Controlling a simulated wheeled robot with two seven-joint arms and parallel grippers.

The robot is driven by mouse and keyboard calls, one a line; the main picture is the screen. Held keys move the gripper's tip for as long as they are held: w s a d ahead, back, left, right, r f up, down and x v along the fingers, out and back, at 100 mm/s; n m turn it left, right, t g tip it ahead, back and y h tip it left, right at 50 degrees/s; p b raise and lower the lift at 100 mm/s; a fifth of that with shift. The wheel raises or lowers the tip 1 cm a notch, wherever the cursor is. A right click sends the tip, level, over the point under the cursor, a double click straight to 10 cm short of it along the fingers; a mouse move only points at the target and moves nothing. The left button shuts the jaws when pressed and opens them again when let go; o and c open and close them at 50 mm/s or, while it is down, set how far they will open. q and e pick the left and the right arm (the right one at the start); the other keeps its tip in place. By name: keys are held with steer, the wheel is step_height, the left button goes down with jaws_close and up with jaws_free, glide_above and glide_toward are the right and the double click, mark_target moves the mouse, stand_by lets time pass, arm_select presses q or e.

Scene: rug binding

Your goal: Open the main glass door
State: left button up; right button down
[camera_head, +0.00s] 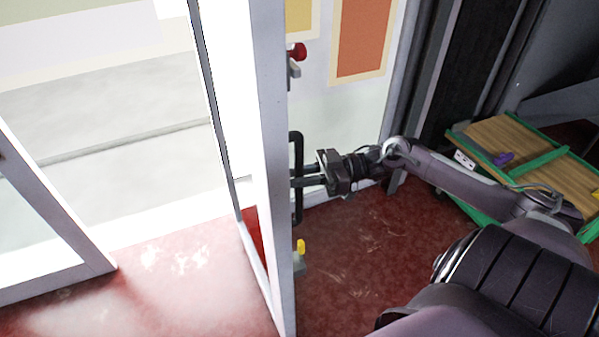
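The main glass door (265,170) has a white frame and stands edge-on in the middle of the view, with a wide gap to its left. A black vertical bar handle (297,150) is on its right-hand face. My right gripper (298,182) reaches in from the right, with its fingertips at the handle's middle. Its two fingers show a small gap between them; I cannot tell whether they are closed on the bar. My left gripper is not in view.
A red knob (298,52) and a yellow-tipped fitting (300,247) are on the door. Another white-framed glass panel (50,225) stands left. Pale paving (120,150) shows through the gap. A green-edged wooden board (520,150) lies right. Red floor (370,250) is clear below my arm.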

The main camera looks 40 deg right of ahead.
steer(key=shift+a+f, duration=0.1)
steer(key=shift+f, duration=0.05)
steer(key=c, duration=1.3)
jaws_free()
steer(key=shift+c, duration=0.2)
steer(key=b+v, duration=0.1)
steer(key=v, duration=0.7)
steer(key=shift+b, duration=0.4)
